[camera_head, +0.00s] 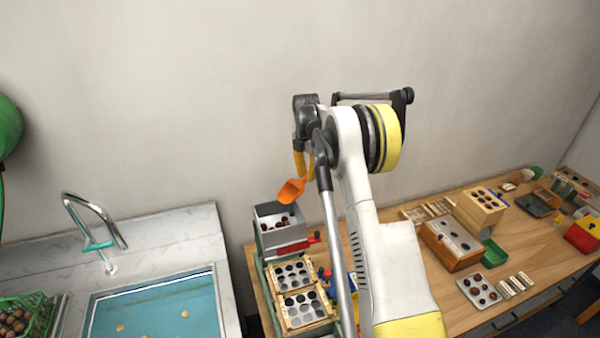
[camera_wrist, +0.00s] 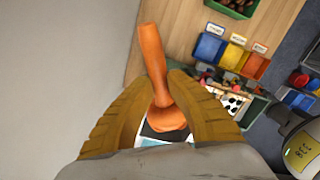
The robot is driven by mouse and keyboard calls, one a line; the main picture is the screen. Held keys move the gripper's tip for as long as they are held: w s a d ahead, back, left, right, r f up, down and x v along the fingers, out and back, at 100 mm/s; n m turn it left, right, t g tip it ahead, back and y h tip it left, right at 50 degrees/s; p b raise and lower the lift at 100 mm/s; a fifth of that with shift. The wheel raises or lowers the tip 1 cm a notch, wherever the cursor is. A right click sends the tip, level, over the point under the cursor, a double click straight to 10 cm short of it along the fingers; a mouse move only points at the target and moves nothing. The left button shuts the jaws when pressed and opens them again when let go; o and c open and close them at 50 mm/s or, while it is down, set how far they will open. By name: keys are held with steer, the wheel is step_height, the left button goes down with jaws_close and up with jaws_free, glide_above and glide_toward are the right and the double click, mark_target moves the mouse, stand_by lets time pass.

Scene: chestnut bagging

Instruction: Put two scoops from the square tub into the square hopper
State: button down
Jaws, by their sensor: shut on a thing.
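My gripper (camera_head: 301,165) is raised above the grey square hopper (camera_head: 263,236), its yellow fingers pointing down. It is shut on an orange scoop (camera_head: 291,190), which hangs tilted just above the hopper's opening. In the wrist view the scoop (camera_wrist: 152,50) sits between my two fingers (camera_wrist: 160,92). Whether the scoop holds anything cannot be seen. I cannot pick out the square tub with certainty.
A sorting frame with round holes (camera_head: 301,303) stands in front of the hopper. A sink (camera_head: 160,305) and a green basket of chestnuts (camera_head: 28,318) are at the left. Wooden boxes (camera_head: 452,246) and trays crowd the bench at the right. The wall (camera_head: 170,110) is behind.

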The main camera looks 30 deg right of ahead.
steer(key=shift+w+d+r+y, duration=0.1)
steer(key=shift+d+r+y, duration=0.15)
steer(key=shift+y, duration=0.35)
steer(key=shift+r+g+y, duration=0.15)
steer(key=shift+g+y, duration=0.15)
steer(key=shift+y, duration=0.2)
steer(key=shift+r+p, duration=0.8)
steer(key=shift+r, duration=0.65)
steer(key=shift+f, duration=0.1)
